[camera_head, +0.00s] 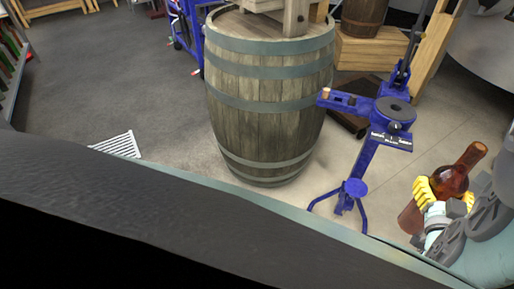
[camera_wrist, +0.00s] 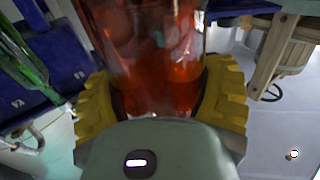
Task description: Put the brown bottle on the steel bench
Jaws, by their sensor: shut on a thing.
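The brown bottle (camera_head: 455,178) is at the right of the head view, tilted with its neck up to the right. My gripper (camera_head: 437,193) is shut on it, with yellow ribbed fingers around its body. In the wrist view the bottle (camera_wrist: 145,45) looks red-brown and glassy and fills the top middle, between the yellow fingers of my gripper (camera_wrist: 160,95). The bottle is held off the floor. I cannot make out the steel bench for certain in either view.
A wooden barrel (camera_head: 268,100) stands mid-floor. A blue corking stand (camera_head: 365,150) is between it and my gripper. A floor grate (camera_head: 118,145) lies at left. The wrist view shows a green bottle (camera_wrist: 22,55) by a blue surface. Open floor (camera_head: 110,75) is at upper left.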

